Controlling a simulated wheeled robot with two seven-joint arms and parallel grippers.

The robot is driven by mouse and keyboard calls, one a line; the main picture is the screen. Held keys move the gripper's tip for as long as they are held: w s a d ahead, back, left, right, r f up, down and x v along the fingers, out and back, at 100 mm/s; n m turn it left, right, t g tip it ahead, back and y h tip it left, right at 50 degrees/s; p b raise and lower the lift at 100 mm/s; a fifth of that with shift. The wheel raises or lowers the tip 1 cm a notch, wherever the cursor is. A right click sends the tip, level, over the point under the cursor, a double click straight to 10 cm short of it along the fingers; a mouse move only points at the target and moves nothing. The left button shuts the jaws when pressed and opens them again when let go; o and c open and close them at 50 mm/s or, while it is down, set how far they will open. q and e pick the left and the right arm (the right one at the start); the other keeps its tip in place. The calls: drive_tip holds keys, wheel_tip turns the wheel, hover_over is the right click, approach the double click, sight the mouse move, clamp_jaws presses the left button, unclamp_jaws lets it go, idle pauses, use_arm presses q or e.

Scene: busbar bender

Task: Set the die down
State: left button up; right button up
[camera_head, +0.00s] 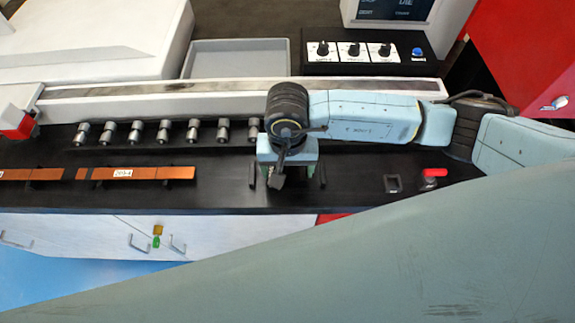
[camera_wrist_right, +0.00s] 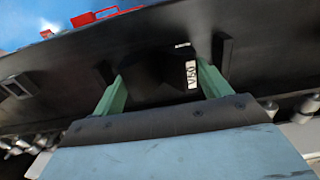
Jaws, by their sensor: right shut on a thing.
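My right gripper (camera_head: 288,178) points down over the black bench top, in front of the row of metal cylinders. In the right wrist view its two green fingers (camera_wrist_right: 161,86) are shut on a dark block, the die (camera_wrist_right: 155,72), with a white label that seems to read V50. The die sits between two short black upright plates on the bench, one plate (camera_wrist_right: 223,50) beside each finger. Whether its underside touches the bench is hidden. My left gripper is not in view.
Several metal cylinders (camera_head: 163,131) stand along the back of the bench. Copper bars (camera_head: 140,173) lie at the left. A square socket (camera_head: 393,184) and a red-handled valve (camera_head: 431,176) are at the right. A grey tray (camera_head: 237,58) and control box (camera_head: 366,67) are behind.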

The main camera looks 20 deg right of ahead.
drive_tip(key=shift+w+f, duration=0.1)
drive_tip(key=shift+f, duration=0.15)
drive_tip(key=o, duration=1.8)
drive_tip(key=shift+c, duration=0.2)
wheel_tip(320, 180, up, 12)
drive_tip(key=b, duration=0.2)
